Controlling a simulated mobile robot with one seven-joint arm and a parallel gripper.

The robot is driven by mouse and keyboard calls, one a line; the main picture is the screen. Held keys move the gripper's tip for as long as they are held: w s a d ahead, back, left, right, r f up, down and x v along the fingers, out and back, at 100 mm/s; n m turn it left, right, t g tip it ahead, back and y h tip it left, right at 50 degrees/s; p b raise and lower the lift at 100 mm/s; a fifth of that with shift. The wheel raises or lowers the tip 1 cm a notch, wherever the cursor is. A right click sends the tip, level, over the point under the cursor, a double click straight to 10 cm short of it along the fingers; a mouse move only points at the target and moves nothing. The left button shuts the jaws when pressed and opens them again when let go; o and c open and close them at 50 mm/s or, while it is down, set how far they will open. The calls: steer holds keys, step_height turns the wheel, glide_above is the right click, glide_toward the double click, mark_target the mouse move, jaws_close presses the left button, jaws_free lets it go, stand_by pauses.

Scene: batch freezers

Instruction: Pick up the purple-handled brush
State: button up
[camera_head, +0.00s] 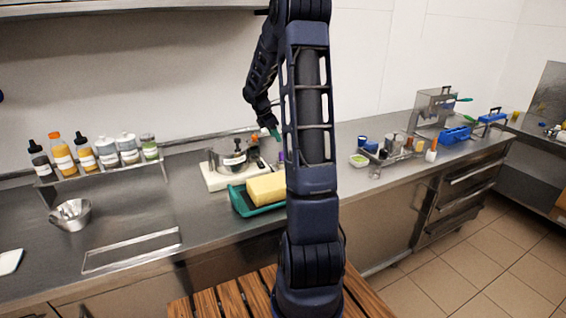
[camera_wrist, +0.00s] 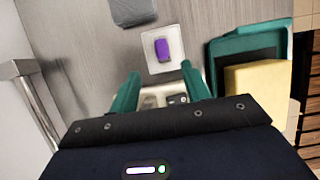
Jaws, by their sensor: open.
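A small purple piece (camera_wrist: 163,48), which looks like the brush handle seen end-on, stands over a pale square (camera_wrist: 152,66) in the wrist view. It also shows as a purple spot (camera_head: 281,156) beside my arm in the head view. I cannot make out any bristles. My gripper (camera_wrist: 160,88) has two teal fingers spread apart with nothing held between them. The purple piece lies beyond the fingertips, roughly centred between them. In the head view my gripper (camera_head: 275,133) is partly hidden by my arm, above the back of the counter.
A teal tray (camera_wrist: 250,44) with a yellow block (camera_wrist: 257,88) is close on the right. In the head view a pot (camera_head: 230,160) sits on a white board (camera_head: 222,182). Bottles (camera_head: 62,155) stand in a rack at left. Small containers (camera_head: 393,146) stand right of my arm.

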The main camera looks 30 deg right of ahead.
steer(key=x, duration=1)
steer(key=shift+s+d+f, duration=0.1)
steer(key=shift+d+f, duration=0.1)
steer(key=shift+f, duration=0.1)
jaws_close()
